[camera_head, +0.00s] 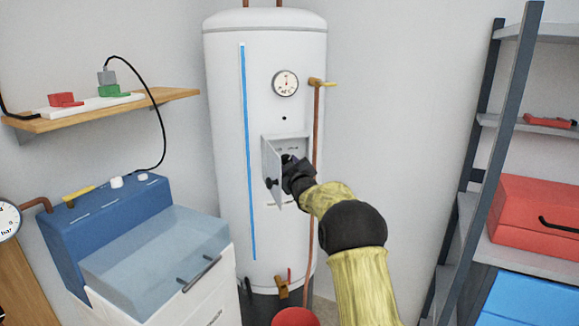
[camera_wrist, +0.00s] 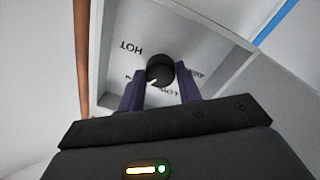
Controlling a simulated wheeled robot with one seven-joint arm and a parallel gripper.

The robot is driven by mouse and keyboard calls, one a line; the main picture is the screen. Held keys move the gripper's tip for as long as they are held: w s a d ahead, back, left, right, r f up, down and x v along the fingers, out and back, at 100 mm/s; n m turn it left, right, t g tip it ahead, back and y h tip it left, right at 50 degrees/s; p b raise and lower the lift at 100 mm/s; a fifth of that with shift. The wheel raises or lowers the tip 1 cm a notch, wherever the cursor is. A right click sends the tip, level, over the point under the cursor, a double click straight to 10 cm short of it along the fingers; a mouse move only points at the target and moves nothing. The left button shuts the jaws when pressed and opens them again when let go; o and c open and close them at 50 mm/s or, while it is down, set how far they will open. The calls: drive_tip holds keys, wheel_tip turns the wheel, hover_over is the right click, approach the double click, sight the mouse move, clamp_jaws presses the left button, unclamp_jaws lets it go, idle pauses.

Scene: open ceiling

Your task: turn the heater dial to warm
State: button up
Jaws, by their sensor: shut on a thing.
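The heater dial (camera_wrist: 159,70) is a round black knob on a pale panel (camera_wrist: 112,62) inside an open-fronted box. A white mark on the knob points to the lower left in the wrist view. The upside-down word HOT is at the knob's upper left; LOW shows at lower right. Another label at the left is mostly hidden by a finger, and one at the right is hard to read. My gripper (camera_wrist: 160,92) is shut on the dial, one purple finger on each side. In the head view my gripper (camera_head: 289,166) reaches into the box on the white tank (camera_head: 226,130).
The box's open door (camera_head: 271,172) stands out just left of my gripper. A copper pipe (camera_head: 317,130) runs down the tank at the right. A blue-topped machine (camera_head: 105,205) stands at the left, a shelf rack (camera_head: 490,140) at the right.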

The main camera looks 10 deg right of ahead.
drive_tip(key=shift+f+m, duration=0.15)
drive_tip(key=shift+m, duration=0.35)
drive_tip(key=o, duration=1)
drive_tip(key=shift+s, duration=0.1)
drive_tip(key=s+d+b, duration=0.1)
drive_tip(key=s+b, duration=0.1)
drive_tip(key=s, duration=1.5)
drive_tip(key=shift+d+f, duration=0.35)
drive_tip(key=shift+d, duration=0.05)
